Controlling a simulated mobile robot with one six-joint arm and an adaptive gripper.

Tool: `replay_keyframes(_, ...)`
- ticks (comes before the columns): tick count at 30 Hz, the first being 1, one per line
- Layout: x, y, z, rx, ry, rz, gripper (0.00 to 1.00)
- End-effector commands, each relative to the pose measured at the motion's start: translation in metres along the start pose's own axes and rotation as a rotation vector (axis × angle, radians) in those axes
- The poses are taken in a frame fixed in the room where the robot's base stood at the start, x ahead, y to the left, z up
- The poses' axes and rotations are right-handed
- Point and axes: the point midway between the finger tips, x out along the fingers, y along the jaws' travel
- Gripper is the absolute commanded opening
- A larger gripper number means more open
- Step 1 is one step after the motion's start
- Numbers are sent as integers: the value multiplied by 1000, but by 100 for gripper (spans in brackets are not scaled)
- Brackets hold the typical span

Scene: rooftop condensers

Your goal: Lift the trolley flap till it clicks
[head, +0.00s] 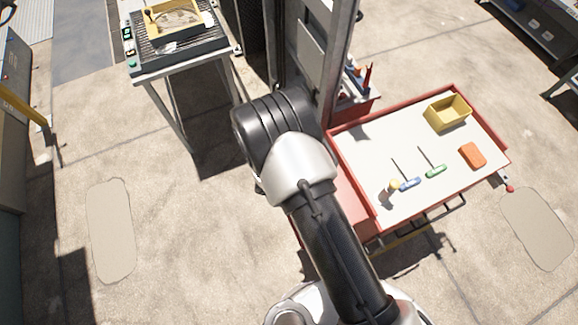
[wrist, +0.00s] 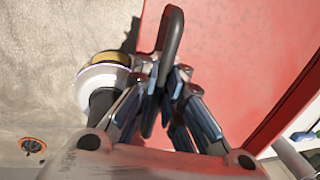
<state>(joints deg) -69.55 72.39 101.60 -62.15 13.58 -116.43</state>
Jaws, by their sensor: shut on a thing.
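The trolley (head: 405,206) has a pale top with a red rim. Its red flap (head: 350,198) shows at the trolley's left side in the head view, partly hidden behind my arm. In the wrist view the flap (wrist: 235,55) is a broad red panel with a black loop handle (wrist: 173,32). My gripper (wrist: 166,80) is shut on this handle, its fingers on either side of the bar. My gripper is hidden behind my arm in the head view. I cannot tell the flap's exact angle, and no catch is visible.
A yellow bin (head: 447,112), an orange block (head: 473,155), and blue (head: 409,184) and green (head: 436,171) T-handled tools lie on the trolley top. A tall grey cabinet (head: 312,45) stands behind. A grill-topped table (head: 180,55) stands left. Floor at left is open.

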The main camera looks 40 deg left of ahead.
Motion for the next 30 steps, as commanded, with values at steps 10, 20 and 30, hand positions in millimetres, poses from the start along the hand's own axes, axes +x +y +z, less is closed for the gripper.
replay_keyframes(10, -14, -3, 0, 0, -2, 5, 0)
replay_keyframes(20, -15, -3, 1, -1, -3, 5, 0)
replay_keyframes(30, -14, -4, 0, -1, -2, 3, 17)
